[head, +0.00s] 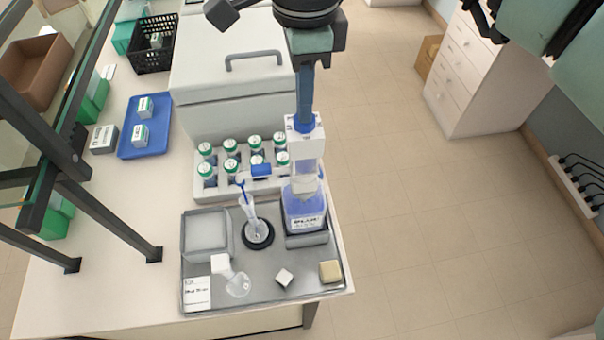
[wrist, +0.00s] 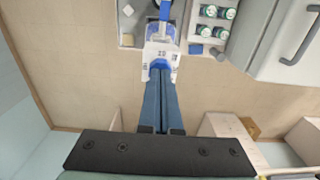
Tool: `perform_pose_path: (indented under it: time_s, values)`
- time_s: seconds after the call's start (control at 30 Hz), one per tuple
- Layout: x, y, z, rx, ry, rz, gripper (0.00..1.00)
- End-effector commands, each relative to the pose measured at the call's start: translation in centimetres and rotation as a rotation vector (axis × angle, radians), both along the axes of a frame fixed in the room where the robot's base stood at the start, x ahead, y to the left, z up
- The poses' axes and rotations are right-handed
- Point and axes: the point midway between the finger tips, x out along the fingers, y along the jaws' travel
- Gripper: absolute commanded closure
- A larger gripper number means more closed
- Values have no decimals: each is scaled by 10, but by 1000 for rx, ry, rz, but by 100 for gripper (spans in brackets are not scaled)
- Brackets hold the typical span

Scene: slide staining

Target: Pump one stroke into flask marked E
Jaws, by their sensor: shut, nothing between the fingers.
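A dispenser bottle (head: 304,208) of blue liquid with a label stands in a grey holder at the right of the steel tray. Its white pump body (head: 305,150) rises above it, and a blue nozzle part (head: 262,170) shows to its left. My gripper (head: 306,122) is shut and empty, pointing down at the top of the pump; I cannot tell whether it touches. The wrist view also shows the pump (wrist: 160,52) at the fingertips. A clear flask (head: 255,222) stands in a black ring left of the bottle. Another clear flask (head: 238,285) is at the tray's front. I cannot read a letter E on either.
The tray (head: 255,297) also holds a shallow square dish (head: 206,235), a card (head: 197,293) and small blocks. Several green-capped jars (head: 231,166) stand in a rack behind. A grey-white box (head: 230,90) stands at the back. The tray lies near the table's right edge, beyond which is floor.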

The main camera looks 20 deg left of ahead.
Motion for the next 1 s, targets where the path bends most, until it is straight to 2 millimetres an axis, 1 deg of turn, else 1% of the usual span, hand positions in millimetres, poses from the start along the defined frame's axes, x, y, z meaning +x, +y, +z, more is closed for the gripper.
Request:
perform_pose_path:
  time_s: [0.03, 0.67, 1.0]
  values:
    - [0, 0, -4, -1, 1, 0, 100]
    - [-1, 0, -27, -1, 3, 0, 100]
    - [-1, 0, -27, -1, 3, 0, 100]
